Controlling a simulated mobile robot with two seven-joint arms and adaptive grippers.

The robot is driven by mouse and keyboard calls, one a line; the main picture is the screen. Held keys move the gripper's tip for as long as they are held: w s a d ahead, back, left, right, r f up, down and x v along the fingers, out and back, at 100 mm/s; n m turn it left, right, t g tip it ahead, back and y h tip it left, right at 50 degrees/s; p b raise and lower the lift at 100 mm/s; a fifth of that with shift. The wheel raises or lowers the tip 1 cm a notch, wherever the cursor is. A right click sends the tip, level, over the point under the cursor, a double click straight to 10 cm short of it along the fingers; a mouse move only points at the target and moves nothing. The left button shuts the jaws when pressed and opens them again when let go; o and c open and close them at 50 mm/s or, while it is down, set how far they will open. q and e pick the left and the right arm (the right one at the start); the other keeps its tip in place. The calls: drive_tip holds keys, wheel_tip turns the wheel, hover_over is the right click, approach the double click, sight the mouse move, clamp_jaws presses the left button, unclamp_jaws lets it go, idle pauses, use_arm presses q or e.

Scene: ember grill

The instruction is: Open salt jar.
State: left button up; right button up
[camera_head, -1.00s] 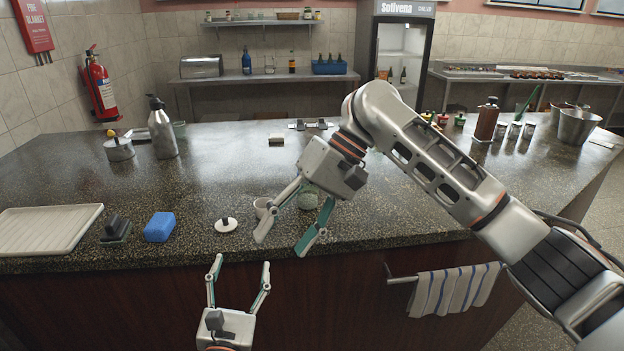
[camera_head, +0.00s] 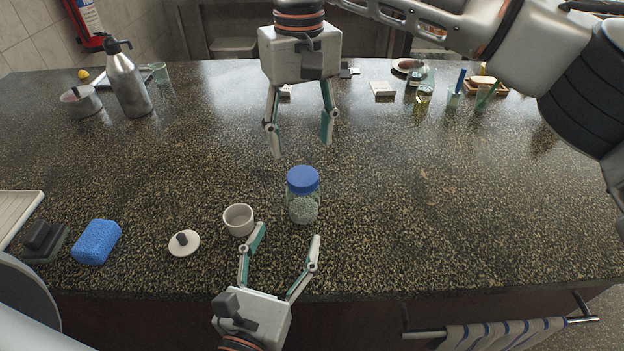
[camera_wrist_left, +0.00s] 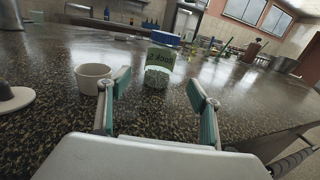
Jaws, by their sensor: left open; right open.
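The salt jar (camera_head: 304,207) is clear glass with a blue lid (camera_head: 303,179) on it, standing upright on the counter. In the left wrist view the jar (camera_wrist_left: 158,77) shows a green label, straight ahead between the fingers. My left gripper (camera_head: 286,238) is open and empty at the counter's front edge, its fingertips on the near side of the jar and apart from it. My right gripper (camera_head: 301,147) is open and empty, pointing down on the far side of the jar, with its fingertips above the lid in the picture.
A small white cup (camera_head: 238,220) stands close left of the jar, beside my left gripper's left finger. A white lid with a dark knob (camera_head: 184,243) lies further left, then a blue sponge (camera_head: 97,242). The counter (camera_head: 420,210) right of the jar is clear.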

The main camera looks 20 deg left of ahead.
sight(304, 195)
use_arm(q)
drive_tip(key=shift+w+r, duration=0.1)
drive_tip(key=shift+w, duration=0.35)
drive_tip(key=w, duration=1.1)
drive_tip(key=shift+s, duration=0.1)
clamp_jaws()
use_arm(e)
drive_tip(key=m, duration=0.5)
use_arm(q)
drive_tip(key=shift+d, duration=0.1)
use_arm(e)
drive_tip(key=m, duration=0.3)
drive_tip(key=shift+m, duration=0.4)
drive_tip(key=shift+s+f, duration=0.1)
drive_tip(key=shift+f, duration=3.85)
